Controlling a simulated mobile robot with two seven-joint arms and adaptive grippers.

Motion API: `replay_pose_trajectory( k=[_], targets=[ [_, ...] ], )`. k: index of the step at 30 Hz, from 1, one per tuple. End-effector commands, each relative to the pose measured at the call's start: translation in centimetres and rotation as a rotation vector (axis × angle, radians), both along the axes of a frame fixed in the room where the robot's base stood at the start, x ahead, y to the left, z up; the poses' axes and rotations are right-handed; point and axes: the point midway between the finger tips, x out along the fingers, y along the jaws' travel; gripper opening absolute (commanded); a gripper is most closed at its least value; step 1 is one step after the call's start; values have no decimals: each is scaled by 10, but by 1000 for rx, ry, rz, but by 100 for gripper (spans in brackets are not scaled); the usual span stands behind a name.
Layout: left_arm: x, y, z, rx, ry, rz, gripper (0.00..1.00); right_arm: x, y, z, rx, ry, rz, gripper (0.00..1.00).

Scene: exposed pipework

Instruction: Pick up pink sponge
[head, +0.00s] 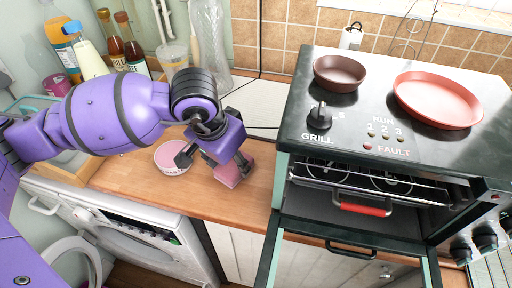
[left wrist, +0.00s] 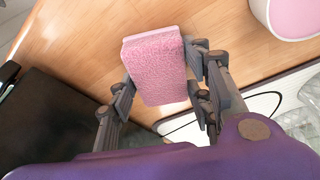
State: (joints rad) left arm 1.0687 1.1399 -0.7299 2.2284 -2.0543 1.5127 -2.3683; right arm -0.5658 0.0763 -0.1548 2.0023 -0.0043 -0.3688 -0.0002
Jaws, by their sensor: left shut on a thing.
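The pink sponge (left wrist: 158,70) is a small block held between the fingers of my left gripper (left wrist: 160,85) in the left wrist view. In the head view my left gripper (head: 212,164) is over the wooden counter, and the sponge (head: 228,174) shows at its fingertips. The gripper is shut on the sponge. I cannot tell whether the sponge touches the counter. My right gripper is not in view.
A round pink-topped dish (head: 172,158) sits beside the gripper on the counter (head: 130,185). Bottles (head: 128,38) stand at the back left. A stove (head: 340,110) with two pans and an open oven door stands to the right.

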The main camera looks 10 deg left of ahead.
Motion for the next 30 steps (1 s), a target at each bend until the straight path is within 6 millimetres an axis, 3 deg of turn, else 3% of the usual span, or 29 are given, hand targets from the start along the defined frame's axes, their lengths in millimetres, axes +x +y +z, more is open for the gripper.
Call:
replay_pose_trajectory(
  k=[11,16,24,29,30],
  targets=[
    [0,0,8,0,-1,2,25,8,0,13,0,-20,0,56],
    [1,0,35,1,-4,0,25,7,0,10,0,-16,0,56],
    [-42,2,87,1,-4,-1,25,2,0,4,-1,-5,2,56],
    [-72,3,103,2,0,-4,25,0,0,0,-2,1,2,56],
    [-77,3,107,1,3,-1,25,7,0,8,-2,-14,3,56]
  ],
)
